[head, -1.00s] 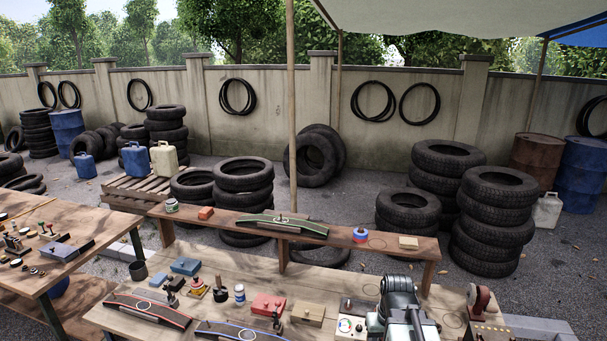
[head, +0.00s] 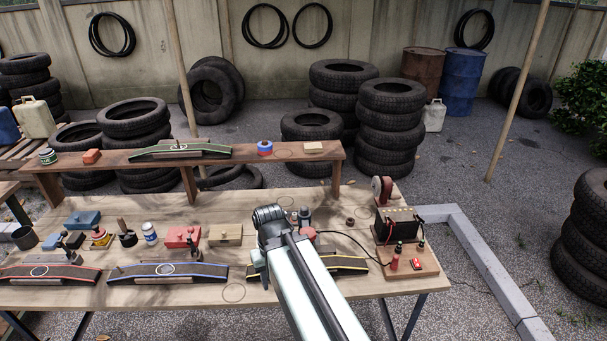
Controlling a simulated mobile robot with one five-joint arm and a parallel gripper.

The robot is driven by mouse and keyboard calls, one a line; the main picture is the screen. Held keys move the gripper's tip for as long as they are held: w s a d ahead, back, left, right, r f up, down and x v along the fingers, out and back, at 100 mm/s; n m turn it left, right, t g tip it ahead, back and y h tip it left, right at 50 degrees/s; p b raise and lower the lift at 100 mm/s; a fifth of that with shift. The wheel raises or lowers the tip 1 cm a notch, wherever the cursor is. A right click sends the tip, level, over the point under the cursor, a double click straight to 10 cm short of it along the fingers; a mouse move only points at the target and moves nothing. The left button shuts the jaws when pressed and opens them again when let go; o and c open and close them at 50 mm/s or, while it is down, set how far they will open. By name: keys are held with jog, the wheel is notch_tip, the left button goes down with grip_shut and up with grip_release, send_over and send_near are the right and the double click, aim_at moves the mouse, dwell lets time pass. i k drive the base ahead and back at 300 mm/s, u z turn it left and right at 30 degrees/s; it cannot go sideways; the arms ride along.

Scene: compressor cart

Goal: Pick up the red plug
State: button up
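A small red upright piece (head: 395,258), which looks like the red plug, stands on a wooden board (head: 430,270) at the right end of the workbench. A black cable runs to the board from the left. A red switch (head: 416,263) and a dark upright piece (head: 421,246) are close beside it. My arm reaches up from the bottom edge over the middle of the bench, left of the board. Its fingers are hidden behind or below the arm, so I cannot see whether they are open or shut.
A box with red and black leads (head: 397,224) and a dark red wheel (head: 382,190) stand behind the board. Curved ramps (head: 168,272), jars and small blocks line the bench. A raised shelf (head: 225,160) runs behind.

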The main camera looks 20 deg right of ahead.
aim_at(395, 263)
jog(key=u, duration=0.85)
jog(key=k, duration=1.45)
jog(key=z, duration=0.3)
jog(key=i, duration=1)
jog(key=u, duration=0.05)
